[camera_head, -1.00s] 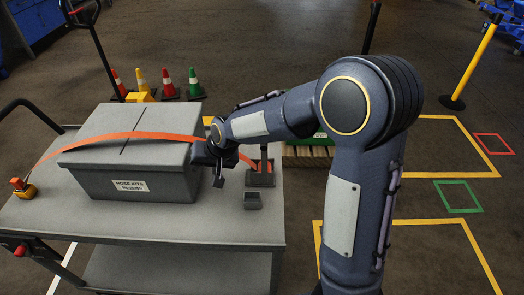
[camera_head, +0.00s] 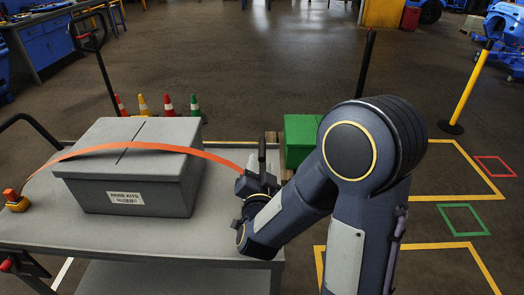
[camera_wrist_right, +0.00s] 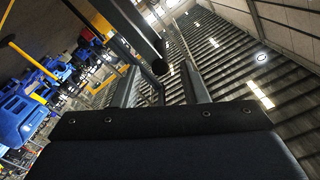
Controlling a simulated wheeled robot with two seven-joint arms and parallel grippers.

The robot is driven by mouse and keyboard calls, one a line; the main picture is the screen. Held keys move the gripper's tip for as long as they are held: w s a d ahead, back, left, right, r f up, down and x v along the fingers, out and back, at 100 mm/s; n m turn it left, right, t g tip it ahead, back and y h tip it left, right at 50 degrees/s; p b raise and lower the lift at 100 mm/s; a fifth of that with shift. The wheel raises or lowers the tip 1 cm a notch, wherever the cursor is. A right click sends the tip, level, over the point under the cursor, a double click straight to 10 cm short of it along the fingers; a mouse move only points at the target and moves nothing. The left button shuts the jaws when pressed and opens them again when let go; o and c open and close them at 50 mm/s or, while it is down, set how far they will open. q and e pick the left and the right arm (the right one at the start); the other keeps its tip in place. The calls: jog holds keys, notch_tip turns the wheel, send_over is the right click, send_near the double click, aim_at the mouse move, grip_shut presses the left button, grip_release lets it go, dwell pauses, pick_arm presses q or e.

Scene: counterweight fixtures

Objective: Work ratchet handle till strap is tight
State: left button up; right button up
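An orange strap (camera_head: 150,146) arcs over a grey lidded box (camera_head: 150,198), bowed above the lid. The grey ratchet handle (camera_head: 262,155) stands up just beyond the gripper. In the right wrist view a dark bar (camera_wrist_right: 137,32) with a round end reaches toward the space between my fingers (camera_wrist_right: 162,85). The fingers are apart; contact is not clear. My left gripper is not in view.
The box stands on a grey cart (camera_head: 130,235). A green crate (camera_head: 302,140) is behind the ratchet. Several small cones (camera_head: 168,106) stand behind the box. A yellow post (camera_head: 469,85) and open floor with taped outlines lie at right.

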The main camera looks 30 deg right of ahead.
aim_at(262, 147)
jog(key=x, duration=0.7)
jog(key=shift+w+p, duration=0.1)
jog(key=shift+p, duration=0.3)
jog(key=shift+c, duration=0.4)
grip_shut()
